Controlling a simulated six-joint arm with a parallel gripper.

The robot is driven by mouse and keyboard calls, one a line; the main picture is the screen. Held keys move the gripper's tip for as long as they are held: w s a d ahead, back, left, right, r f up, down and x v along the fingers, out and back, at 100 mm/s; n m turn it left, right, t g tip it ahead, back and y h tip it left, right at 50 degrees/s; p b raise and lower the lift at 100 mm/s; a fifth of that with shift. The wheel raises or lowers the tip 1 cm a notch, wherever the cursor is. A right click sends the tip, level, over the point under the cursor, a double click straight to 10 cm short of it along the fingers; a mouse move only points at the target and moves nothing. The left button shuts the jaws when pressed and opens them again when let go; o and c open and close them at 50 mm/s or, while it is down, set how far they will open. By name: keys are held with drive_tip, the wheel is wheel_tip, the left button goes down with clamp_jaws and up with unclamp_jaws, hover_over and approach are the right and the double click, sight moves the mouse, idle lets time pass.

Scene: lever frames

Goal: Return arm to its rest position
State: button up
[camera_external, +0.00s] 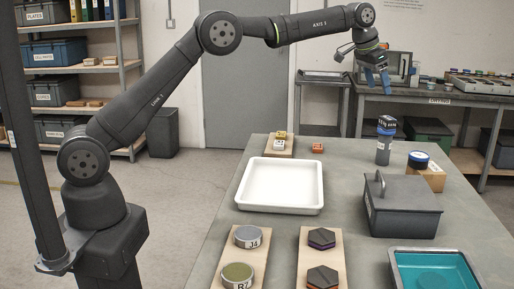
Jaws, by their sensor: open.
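My gripper (374,77) hangs at the end of my outstretched arm, in the upper right of the external view. Its blue fingers point down and are open, with nothing seen between them. It is in the air above the far part of the grey table (225,240), apart from everything on it. The fingers are small in this view.
A white tray (281,207), a dark lidded box (402,220), a dark bottle (385,142) and a wooden block with a blue-topped disc (427,174) stand on the table. Boards with round and hexagonal pieces lie in front, beside a teal-filled tray (395,252).

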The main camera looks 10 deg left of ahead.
sight(387, 118)
drive_tip(key=x, duration=1.2)
drive_tip(key=shift+f, duration=0.15)
wheel_tip(387, 118, up, 2)
drive_tip(key=shift+r, duration=0.7)
